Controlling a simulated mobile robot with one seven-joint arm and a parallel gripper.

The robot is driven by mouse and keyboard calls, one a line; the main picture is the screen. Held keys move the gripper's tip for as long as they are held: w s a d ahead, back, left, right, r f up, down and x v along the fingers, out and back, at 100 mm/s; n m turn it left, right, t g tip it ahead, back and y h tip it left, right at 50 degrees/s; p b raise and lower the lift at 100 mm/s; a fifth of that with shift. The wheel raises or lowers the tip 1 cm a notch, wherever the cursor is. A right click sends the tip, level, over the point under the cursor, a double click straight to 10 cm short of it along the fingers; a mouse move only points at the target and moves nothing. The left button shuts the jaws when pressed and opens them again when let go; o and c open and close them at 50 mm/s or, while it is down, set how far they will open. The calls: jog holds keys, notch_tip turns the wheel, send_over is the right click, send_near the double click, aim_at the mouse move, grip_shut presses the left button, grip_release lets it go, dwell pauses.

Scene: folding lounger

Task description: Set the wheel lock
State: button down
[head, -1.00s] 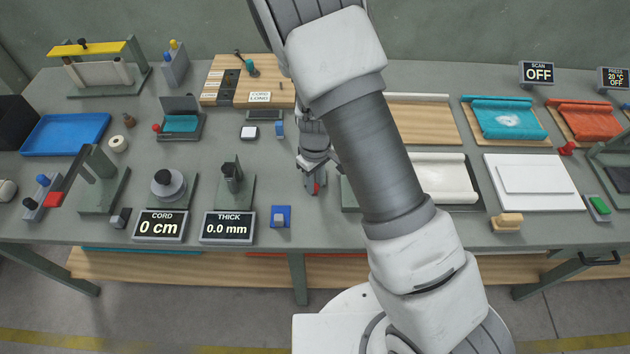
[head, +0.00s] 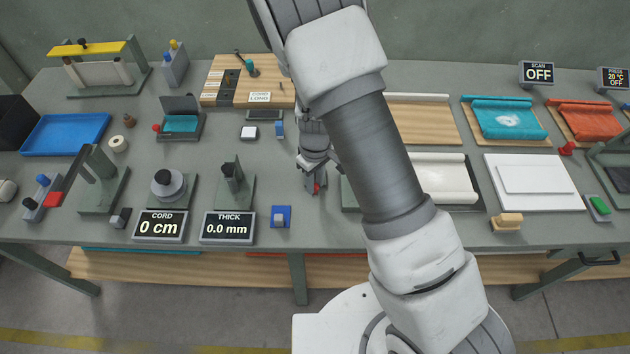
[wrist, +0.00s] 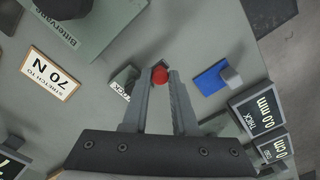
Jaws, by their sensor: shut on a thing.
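The wheel lock shows as a small red knob (wrist: 160,75) between my fingertips in the wrist view. A small block with a partly hidden label (wrist: 124,80), which seems to read "LOCK", stands just left of it. My gripper (wrist: 159,72) is shut on the red knob, one finger on each side. In the head view my gripper (head: 316,184) is low over the middle of the bench, and only a bit of the red knob (head: 317,188) shows. The lower part of the lock is hidden by the fingers.
The THICK display (head: 228,228) and CORD display (head: 160,226) are farther left. A white roll (head: 443,180) lies to the right, partly behind my arm. A "STRETCH TO 70 N" sign (wrist: 50,74) is in the wrist view.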

jog(key=shift+d+b, duration=0.1)
jog(key=shift+b, duration=0.2)
jog(key=n+b, duration=0.1)
jog(key=d+n+b, duration=0.1)
jog(key=n+b, duration=0.1)
jog(key=shift+w+d+f+b, duration=0.2)
jog(key=shift+d+b, duration=0.1)
jog(key=n+b, duration=0.1)
jog(key=d+n+b, duration=0.1)
jog(key=n, duration=0.1)
jog(key=shift+w+d, duration=0.2)
jog(key=shift+w, duration=0.05)
jog(key=n, duration=0.1)
jog(key=w+d+n+b, duration=0.1)
jog(key=n, duration=0.1)
jog(key=shift+d+r+n, duration=0.15)
jog(key=shift+r+n, duration=0.05)
jog(key=shift+n, duration=0.1)
jog(key=shift+w+d+n, duration=0.15)
jog(key=shift+w+n, duration=0.1)
jog(key=shift+n, duration=0.35)
jog(key=shift+w+d+n, duration=0.15)
jog(key=shift+w+n, duration=0.05)
jog(key=shift+n, duration=0.4)
jog(key=c, duration=0.7)
grip_release()
